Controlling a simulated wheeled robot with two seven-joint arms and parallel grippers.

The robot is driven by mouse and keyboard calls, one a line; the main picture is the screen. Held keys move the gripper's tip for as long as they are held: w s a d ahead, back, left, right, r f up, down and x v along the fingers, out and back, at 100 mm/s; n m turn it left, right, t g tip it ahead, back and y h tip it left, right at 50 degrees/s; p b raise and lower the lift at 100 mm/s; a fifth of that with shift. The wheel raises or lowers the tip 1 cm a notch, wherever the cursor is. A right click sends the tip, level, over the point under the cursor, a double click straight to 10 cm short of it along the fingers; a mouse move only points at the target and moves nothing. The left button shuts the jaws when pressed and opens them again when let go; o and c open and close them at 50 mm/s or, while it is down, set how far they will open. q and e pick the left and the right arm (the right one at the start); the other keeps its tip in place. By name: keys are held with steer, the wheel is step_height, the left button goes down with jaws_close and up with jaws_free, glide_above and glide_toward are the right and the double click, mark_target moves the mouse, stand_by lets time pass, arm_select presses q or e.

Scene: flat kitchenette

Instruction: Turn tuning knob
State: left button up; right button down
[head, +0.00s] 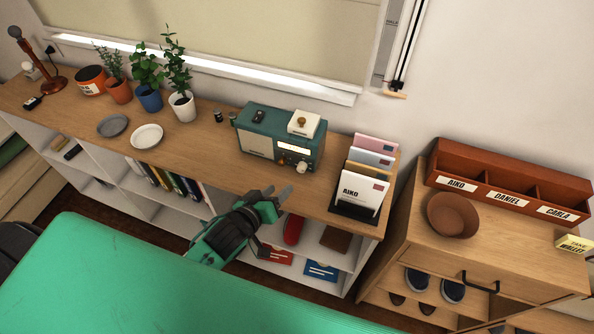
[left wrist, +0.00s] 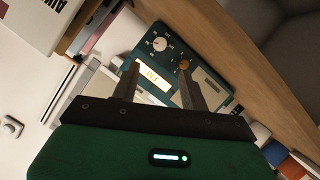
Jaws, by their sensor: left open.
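A teal radio (head: 262,118) stands on the wooden shelf top, its front facing me. A pale round knob (head: 302,167) sticks out low at the front's right end, below a lit display (head: 295,149). In the left wrist view the radio front shows this pale knob (left wrist: 160,44), a small brass-coloured knob (left wrist: 184,64) and the lit display (left wrist: 150,77). I cannot tell from labels which knob is for tuning. My left gripper (head: 279,196) is open and empty, in front of and below the radio, apart from the knobs. Its fingers (left wrist: 160,72) partly cover the radio front.
A card rack (head: 357,212) stands right of the radio. A white box with a brown knob (head: 302,123) sits on the radio. Plates (head: 147,136) and potted plants (head: 182,106) stand to the left. A green surface (head: 130,285) fills the lower left.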

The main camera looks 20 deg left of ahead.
mark_target(300, 170)
arm_select(q)
steer(key=p+x, duration=0.2)
steer(key=x, duration=0.7)
steer(key=shift+w+f, duration=0.1)
steer(key=shift+w, duration=0.2)
steer(key=shift+w+d+f, duration=0.2)
steer(key=shift+w+f, duration=0.1)
steer(key=shift+w, duration=0.2)
steer(key=shift+c, duration=0.5)
jaws_close()
